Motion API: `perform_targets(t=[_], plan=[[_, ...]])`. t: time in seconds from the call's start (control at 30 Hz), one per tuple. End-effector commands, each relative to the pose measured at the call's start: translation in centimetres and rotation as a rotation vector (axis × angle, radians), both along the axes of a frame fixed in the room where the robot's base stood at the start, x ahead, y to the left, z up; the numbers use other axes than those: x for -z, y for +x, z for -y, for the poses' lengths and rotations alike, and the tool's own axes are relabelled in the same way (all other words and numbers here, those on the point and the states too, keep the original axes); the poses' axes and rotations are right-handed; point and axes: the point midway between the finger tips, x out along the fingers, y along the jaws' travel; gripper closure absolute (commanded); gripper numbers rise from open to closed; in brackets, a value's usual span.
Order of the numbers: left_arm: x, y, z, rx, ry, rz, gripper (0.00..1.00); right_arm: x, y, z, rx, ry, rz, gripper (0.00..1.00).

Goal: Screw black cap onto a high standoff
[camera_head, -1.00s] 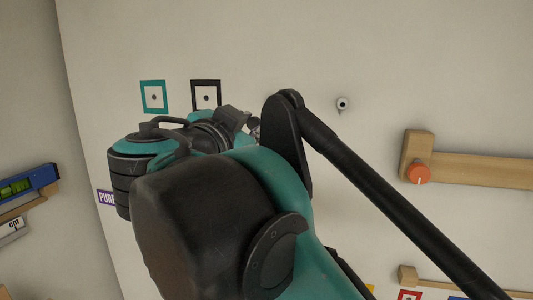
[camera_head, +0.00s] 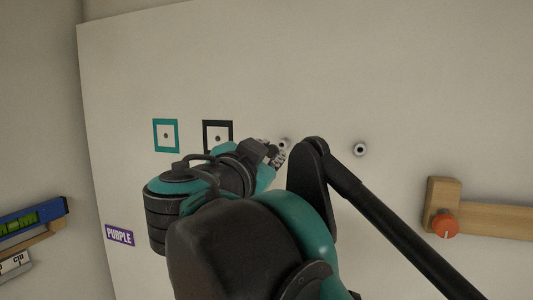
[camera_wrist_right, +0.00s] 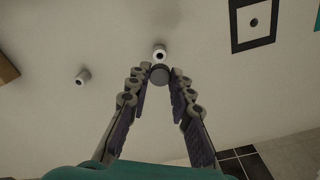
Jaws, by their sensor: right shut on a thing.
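The black cap (camera_wrist_right: 160,75) shows in the right wrist view as a dark grey disc between the fingertips. My right gripper (camera_wrist_right: 159,73) is shut on it. Just beyond the cap is a light standoff with a dark hole (camera_wrist_right: 160,55); I cannot tell whether they touch. In the head view this standoff (camera_head: 284,143) sits right beside my right gripper (camera_head: 274,155), partly hidden by it. A second standoff (camera_head: 360,149) is on the wall to the right, and it also shows in the wrist view (camera_wrist_right: 83,77). My left gripper is not in view.
A teal square frame (camera_head: 166,136) and a black square frame (camera_head: 217,123) are on the wall to the left. A wooden piece with an orange knob (camera_head: 445,224) is at the right. A purple label (camera_head: 120,235) and a blue level (camera_head: 30,222) are at lower left.

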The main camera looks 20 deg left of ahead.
Motion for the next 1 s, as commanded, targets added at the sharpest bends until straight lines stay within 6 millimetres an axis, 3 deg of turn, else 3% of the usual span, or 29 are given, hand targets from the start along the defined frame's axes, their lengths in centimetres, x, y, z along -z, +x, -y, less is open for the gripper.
perform_targets(t=[0.4,1.0], plan=[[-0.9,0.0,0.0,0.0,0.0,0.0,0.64,-0.1,3.3,0.2,0.001,0.0,-0.001,0.94],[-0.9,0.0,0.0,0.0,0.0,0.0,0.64,0.0,3.6,0.2,0.0,0.0,0.0,0.94]])
